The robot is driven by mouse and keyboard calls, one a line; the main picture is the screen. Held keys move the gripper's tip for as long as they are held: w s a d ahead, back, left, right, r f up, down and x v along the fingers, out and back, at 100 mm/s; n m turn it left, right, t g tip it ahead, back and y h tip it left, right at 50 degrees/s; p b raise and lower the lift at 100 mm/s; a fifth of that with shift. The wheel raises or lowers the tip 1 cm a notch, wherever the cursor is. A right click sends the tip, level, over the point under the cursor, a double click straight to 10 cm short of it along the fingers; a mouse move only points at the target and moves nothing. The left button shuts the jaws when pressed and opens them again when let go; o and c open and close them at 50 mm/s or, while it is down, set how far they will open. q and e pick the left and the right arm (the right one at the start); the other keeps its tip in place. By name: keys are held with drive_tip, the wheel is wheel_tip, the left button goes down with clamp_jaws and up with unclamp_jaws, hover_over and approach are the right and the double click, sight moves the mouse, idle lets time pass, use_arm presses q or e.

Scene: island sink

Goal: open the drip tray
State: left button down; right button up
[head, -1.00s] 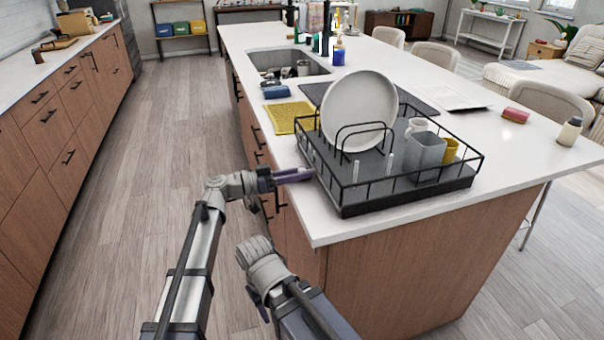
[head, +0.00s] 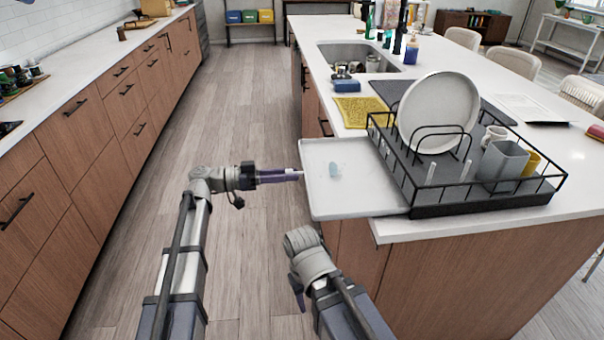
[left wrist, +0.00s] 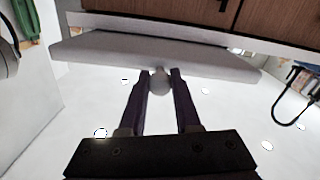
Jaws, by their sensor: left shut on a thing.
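The drip tray (head: 330,195) is a shallow white tray pulled out to the left from under the black dish rack (head: 480,193). It overhangs the counter's left edge and has a small pale bluish patch on it. My left gripper (head: 299,174) is at the tray's left edge. In the left wrist view my left gripper (left wrist: 160,80) is shut on a small round grey knob (left wrist: 159,84) on the edge of the drip tray (left wrist: 150,58). My right arm is low at the front, beside the island; its fingertips do not show clearly.
The rack holds a large plate (head: 438,112), a grey cup (head: 503,160) and mugs. A yellow cloth (head: 361,110) and a blue sponge (head: 346,86) lie behind the tray. The aisle floor (head: 235,110) left of the island is clear.

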use_arm(q)
drive_tip(key=shift+a, duration=0.3)
drive_tip(key=c, duration=0.9)
unclamp_jaws()
drive_tip(key=shift+a, duration=0.1)
drive_tip(key=a, duration=0.7)
drive_tip(key=shift+s+a, duration=0.15)
drive_tip(key=shift+a, duration=0.15)
